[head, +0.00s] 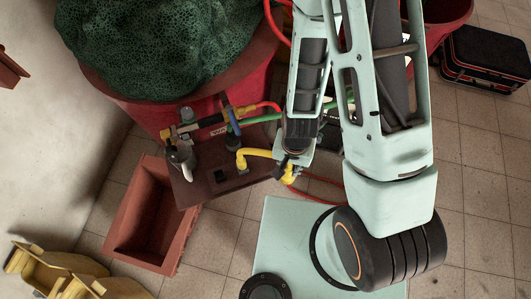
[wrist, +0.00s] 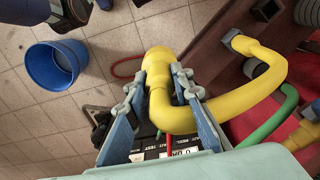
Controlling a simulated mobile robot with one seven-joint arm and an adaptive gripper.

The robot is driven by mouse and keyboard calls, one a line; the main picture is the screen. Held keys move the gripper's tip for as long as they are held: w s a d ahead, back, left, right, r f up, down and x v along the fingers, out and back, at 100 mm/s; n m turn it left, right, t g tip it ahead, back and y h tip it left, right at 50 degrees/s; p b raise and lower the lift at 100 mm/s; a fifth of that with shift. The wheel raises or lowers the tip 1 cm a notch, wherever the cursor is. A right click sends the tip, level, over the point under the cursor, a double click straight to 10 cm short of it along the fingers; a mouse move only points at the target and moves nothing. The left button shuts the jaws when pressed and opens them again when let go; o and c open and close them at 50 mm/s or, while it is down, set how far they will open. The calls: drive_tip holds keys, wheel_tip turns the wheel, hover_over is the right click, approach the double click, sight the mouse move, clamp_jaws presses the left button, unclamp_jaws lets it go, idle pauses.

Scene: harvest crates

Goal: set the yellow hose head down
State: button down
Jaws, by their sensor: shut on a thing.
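The yellow hose head (wrist: 222,107) is a thick bent yellow pipe that fills the middle of the wrist view. My gripper (wrist: 161,82) has its blue-grey fingers on either side of it, closed on the pipe near its rounded end. The pipe bends right and curls back to a grey nut (wrist: 231,38) beside the dark red-brown stand. In the head view the yellow hose head (head: 257,153) reaches from the right edge of the small dark stand (head: 222,187) to my gripper (head: 290,166), which is partly hidden by my arm. I cannot tell whether the pipe rests on the stand.
A red tub (head: 150,115) holds green netting. A blue bucket (wrist: 51,66) stands on open tiles.

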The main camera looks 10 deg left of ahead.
drive_tip(key=shift+w+a+f+b, duration=0.75)
drive_tip(key=shift+w+f+b, duration=0.1)
drive_tip(key=shift+b, duration=1.5)
drive_tip(key=b, duration=0.4)
drive_tip(key=shift+w+a+f, duration=0.1)
drive_tip(key=shift+w+a, duration=0.25)
drive_tip(key=shift+a, duration=0.05)
drive_tip(key=w+a+f+b, duration=0.2)
drive_tip(key=f, duration=0.1)
drive_tip(key=w+a+f+b, duration=0.2)
drive_tip(key=f+b, duration=0.1)
drive_tip(key=f, duration=0.1)
drive_tip(key=w+a+f+b, duration=0.2)
drive_tip(key=w+f+b, duration=0.1)
drive_tip(key=shift+a+f, duration=0.25)
drive_tip(key=shift+f, duration=0.1)
drive_tip(key=shift+r, duration=0.1)
drive_tip(key=shift+s, duration=0.1)
